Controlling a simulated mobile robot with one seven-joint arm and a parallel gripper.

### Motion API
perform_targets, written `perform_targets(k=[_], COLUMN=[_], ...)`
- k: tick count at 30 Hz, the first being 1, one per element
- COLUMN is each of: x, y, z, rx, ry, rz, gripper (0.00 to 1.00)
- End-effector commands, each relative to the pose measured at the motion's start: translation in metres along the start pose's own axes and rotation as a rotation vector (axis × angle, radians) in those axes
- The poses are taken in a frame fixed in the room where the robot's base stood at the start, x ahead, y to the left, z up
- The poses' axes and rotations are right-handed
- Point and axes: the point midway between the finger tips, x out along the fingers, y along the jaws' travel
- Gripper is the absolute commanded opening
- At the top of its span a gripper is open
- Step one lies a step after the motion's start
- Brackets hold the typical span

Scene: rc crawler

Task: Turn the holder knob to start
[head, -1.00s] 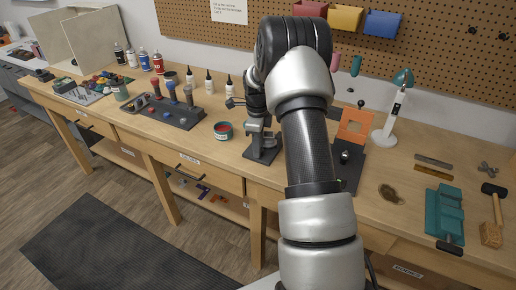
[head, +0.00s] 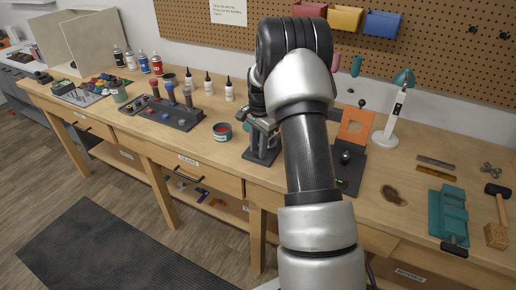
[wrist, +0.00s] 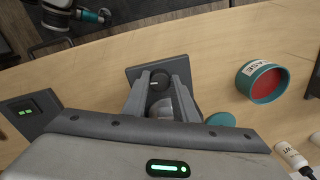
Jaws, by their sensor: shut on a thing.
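The holder (head: 262,152) is a dark grey stand on the bench, left of my arm in the head view. Its base plate (wrist: 135,72) shows in the wrist view. The round black knob (wrist: 159,79), with a short pale mark, sits between the fingers of my gripper (wrist: 160,92). The gripper is shut on the knob from both sides. In the head view my gripper (head: 262,124) is at the top of the holder, and my arm and wrist hide part of it. A rounded grey part lies below the knob in the wrist view, partly covered by the gripper body.
A teal tin (head: 222,131) with red contents stands just left of the holder. Dropper bottles (head: 229,90) stand behind. Bare bench lies in front of the tin.

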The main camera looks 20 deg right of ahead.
Motion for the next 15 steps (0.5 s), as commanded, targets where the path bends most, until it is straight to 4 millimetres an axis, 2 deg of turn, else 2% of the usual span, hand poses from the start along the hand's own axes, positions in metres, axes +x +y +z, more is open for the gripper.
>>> perform_targets(k=[15], x=[-0.0013], y=[-0.0001], z=[-0.0018], rx=[-0.487], ry=[-0.022], rz=[-0.003], gripper=[0.03])
